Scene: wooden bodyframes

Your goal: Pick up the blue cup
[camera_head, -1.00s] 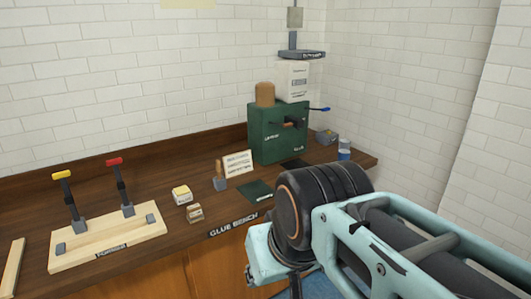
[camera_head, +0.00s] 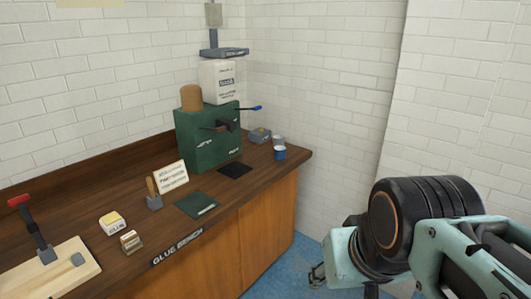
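A small blue cup (camera_head: 279,153) stands upright on the wooden bench near its right end, to the right of the green machine. A grey-white cylindrical thing (camera_head: 277,140) shows just behind it. My gripper (camera_head: 317,276) is only partly in view at the lower middle, in front of the bench and below the cup, well apart from it. Its fingers are small and mostly hidden by my arm, so I cannot tell whether they are open or shut.
The bench (camera_head: 243,185) holds the green machine (camera_head: 205,139), a grey box (camera_head: 259,135), a dark pad (camera_head: 235,170), a green pad (camera_head: 196,205), a sign card (camera_head: 173,177) and a yellow-topped box (camera_head: 113,223). Blue floor (camera_head: 290,262) is free right of the bench.

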